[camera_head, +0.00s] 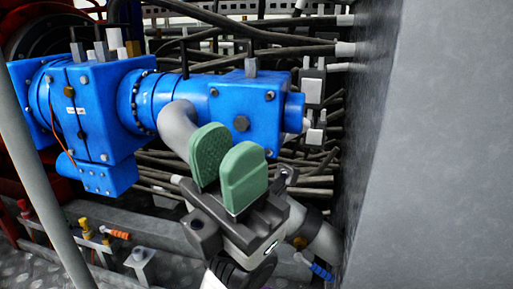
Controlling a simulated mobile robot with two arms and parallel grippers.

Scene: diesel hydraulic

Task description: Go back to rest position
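My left gripper (228,168) is in the middle of the head view, in front of the blue hydraulic unit. Its two green padded fingers point up and stand apart with a narrow gap between them. I see nothing held between them. The gripper's dark and light grey body is below the fingers, at the lower middle. My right gripper does not show in this view.
The blue hydraulic unit (197,99) fills the upper left, with a grey pipe (177,126) behind the fingers. Black hoses (300,50) run behind. A grey wall (440,150) closes the right side. A grey pole (42,195) stands at left.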

